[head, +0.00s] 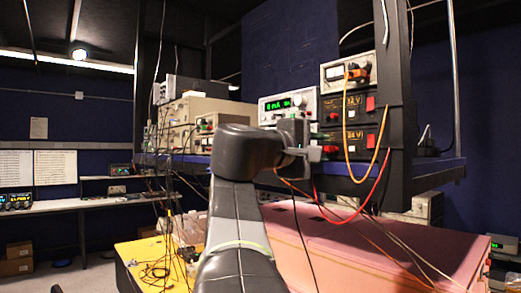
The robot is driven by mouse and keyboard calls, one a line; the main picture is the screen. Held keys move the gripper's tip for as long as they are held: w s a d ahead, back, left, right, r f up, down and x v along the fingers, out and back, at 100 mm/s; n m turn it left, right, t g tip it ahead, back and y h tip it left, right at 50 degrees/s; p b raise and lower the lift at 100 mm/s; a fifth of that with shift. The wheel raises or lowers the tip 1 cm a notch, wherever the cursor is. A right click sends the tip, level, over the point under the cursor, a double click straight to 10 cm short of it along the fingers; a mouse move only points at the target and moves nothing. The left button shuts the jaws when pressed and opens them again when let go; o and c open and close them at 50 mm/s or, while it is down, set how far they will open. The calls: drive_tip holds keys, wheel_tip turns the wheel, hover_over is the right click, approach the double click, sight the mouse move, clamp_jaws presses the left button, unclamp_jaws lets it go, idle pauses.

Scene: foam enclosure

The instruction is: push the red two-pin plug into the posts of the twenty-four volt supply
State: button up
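Two black supply units with red lettering are stacked on the shelf, an upper one (350,106) and a lower one (356,140). The lettering is too small to tell surely which is the twenty-four volt supply. Each has a red block at its right. My gripper (312,152) is at the end of my arm, in front of and left of these units. Its fingers are small and partly hidden by my wrist, so open or shut does not show. A red cable (345,219) loops up to just below my gripper. I cannot make out the red two-pin plug.
A meter (347,74) sits on top of the units, and a green-display instrument (287,105) stands left. An orange cable (349,160) hangs across the units' fronts. A dark upright (400,110) stands close right. A pink surface (400,245) and yellow surface (150,262) lie below.

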drive_tip(key=shift+a+f, duration=0.1)
drive_tip(key=shift+f, duration=0.2)
drive_tip(key=b+v, duration=0.3)
drive_tip(key=v, duration=1)
drive_tip(key=shift+s+a+r, duration=0.2)
drive_tip(key=shift+s+r, duration=0.1)
drive_tip(key=shift+w+d, duration=0.1)
drive_tip(key=shift+d, duration=0.05)
drive_tip(key=p+x, duration=0.2)
drive_tip(key=x, duration=0.8)
idle(0.4)
drive_tip(key=shift+w+d, duration=0.1)
